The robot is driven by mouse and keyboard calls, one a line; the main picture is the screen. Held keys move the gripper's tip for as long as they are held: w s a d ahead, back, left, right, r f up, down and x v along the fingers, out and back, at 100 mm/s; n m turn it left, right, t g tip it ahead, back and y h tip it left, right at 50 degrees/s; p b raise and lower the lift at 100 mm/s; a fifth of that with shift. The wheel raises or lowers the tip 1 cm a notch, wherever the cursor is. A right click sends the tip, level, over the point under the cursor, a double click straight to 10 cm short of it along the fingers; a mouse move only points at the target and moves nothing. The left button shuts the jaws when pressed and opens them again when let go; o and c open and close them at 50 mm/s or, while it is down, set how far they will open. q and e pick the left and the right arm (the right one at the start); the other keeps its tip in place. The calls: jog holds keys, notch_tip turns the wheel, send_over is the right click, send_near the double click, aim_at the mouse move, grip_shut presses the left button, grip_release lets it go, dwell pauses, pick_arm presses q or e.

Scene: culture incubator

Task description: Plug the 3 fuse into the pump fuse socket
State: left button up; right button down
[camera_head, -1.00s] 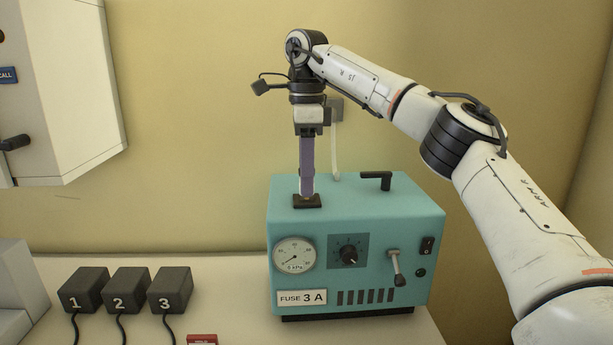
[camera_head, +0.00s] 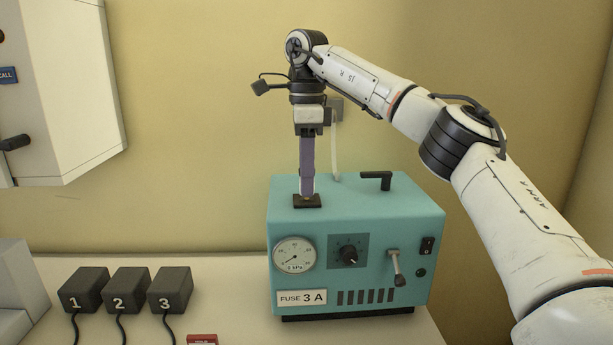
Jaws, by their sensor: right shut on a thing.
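The teal pump (camera_head: 355,265) stands on the bench, with a label reading "FUSE 3 A" on its front. Its black fuse socket (camera_head: 307,202) is on the top at the left. My right gripper (camera_head: 307,188) comes down vertically over the socket, its long purplish fingers together, with the tips right at it. A small pale and brownish bit of the fuse (camera_head: 306,197) shows between the fingertips at the socket. The fingers hide most of it, and I cannot tell how deep it sits. My left gripper is not in view.
Three black blocks marked 1 (camera_head: 86,290), 2 (camera_head: 127,291) and 3 (camera_head: 170,291), with cables, stand left of the pump. A red item (camera_head: 202,340) lies at the front edge of the view. A white cabinet (camera_head: 70,90) hangs at the upper left.

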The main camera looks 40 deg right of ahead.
jog(key=shift+f, duration=0.55)
jog(key=c, duration=1.4)
grip_release()
jog(key=shift+o, duration=0.2)
jog(key=shift+r, duration=5.2)
jog(key=shift+f, duration=0.1)
jog(key=shift+f, duration=4.65)
jog(key=shift+r, duration=0.1)
